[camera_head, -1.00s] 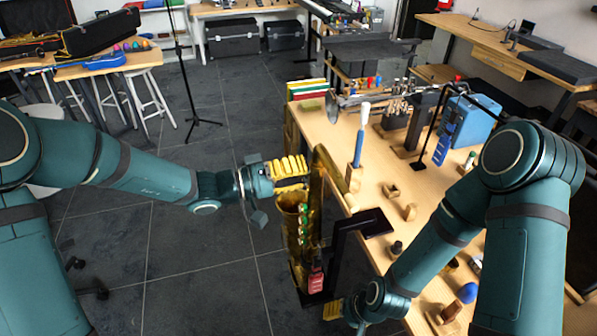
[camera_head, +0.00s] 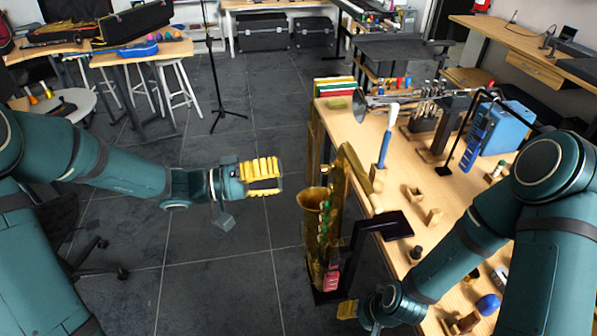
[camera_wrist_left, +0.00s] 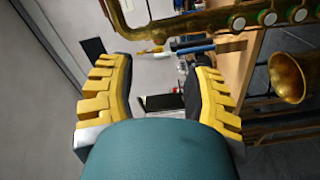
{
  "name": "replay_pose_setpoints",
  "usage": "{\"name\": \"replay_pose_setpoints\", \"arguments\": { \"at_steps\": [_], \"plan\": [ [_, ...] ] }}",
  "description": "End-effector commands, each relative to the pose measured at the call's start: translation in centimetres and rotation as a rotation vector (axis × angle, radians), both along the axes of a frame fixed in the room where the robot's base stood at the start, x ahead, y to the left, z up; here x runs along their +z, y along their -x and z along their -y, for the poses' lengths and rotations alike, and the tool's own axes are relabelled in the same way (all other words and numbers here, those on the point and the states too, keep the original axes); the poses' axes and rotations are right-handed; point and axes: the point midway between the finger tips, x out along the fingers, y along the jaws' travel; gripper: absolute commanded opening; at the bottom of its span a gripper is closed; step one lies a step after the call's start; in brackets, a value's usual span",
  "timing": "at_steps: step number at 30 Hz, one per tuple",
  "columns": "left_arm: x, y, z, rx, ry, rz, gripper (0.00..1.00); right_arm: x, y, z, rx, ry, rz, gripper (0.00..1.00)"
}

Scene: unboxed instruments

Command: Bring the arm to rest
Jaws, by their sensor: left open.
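My left gripper (camera_head: 263,176) is open and empty, held in the air over the dark floor, left of the saxophone. Its yellow ridged fingers stand apart in the left wrist view (camera_wrist_left: 160,95) with nothing between them held. My right gripper (camera_head: 347,309) shows only in part low in the head view, near the table's front edge; its jaws cannot be made out. The brass saxophone (camera_head: 312,200) stands upright on a black stand at the table's left side, apart from the left gripper. It also shows across the top of the left wrist view (camera_wrist_left: 215,20).
The wooden table (camera_head: 345,130) on the right holds a trumpet (camera_head: 385,97), a blue case (camera_head: 500,128), a blue-handled brush (camera_head: 386,145) and small wooden pieces. A black stand plate (camera_head: 382,222) juts out beside the saxophone. The tiled floor (camera_head: 215,270) at the left gripper is clear.

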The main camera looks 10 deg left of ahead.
Motion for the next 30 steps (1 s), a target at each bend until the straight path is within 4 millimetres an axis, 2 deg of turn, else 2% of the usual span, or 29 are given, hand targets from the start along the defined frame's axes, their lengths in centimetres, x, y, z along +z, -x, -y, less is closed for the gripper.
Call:
{"name": "replay_pose_setpoints", "arguments": {
  "at_steps": [3, 6, 20, 23, 26, 29, 30],
  "plan": [
    [0.0, 0.4, -1.3, 0.002, 0.000, 0.000, 0.51, 0.0, 0.0, 0.0, 0.000, 0.000, 0.000, 0.50],
    [0.0, 0.6, -1.7, 0.000, -0.001, 0.000, 0.51, 0.0, 0.0, 0.0, 0.000, 0.000, 0.000, 0.50],
    [0.0, 0.6, -1.8, 0.000, -0.001, 0.000, 0.51, 0.0, 0.0, 0.0, 0.000, 0.000, 0.000, 0.50],
    [-0.6, 0.8, -1.6, -0.009, -0.014, -0.023, 0.51, 0.0, 0.0, 0.0, 0.000, 0.000, 0.000, 0.50],
    [-3.2, 1.8, -0.6, -0.048, -0.076, -0.116, 0.51, 0.0, 0.0, 0.0, 0.000, 0.000, 0.000, 0.50],
    [-8.1, 3.9, 0.7, -0.106, -0.209, -0.281, 0.51, 0.0, 0.0, 0.0, 0.000, 0.000, 0.000, 0.50],
    [-10.5, 5.0, 1.1, -0.129, -0.282, -0.357, 0.51, 0.0, 0.0, 0.0, 0.000, 0.000, 0.000, 0.50]
  ]
}}
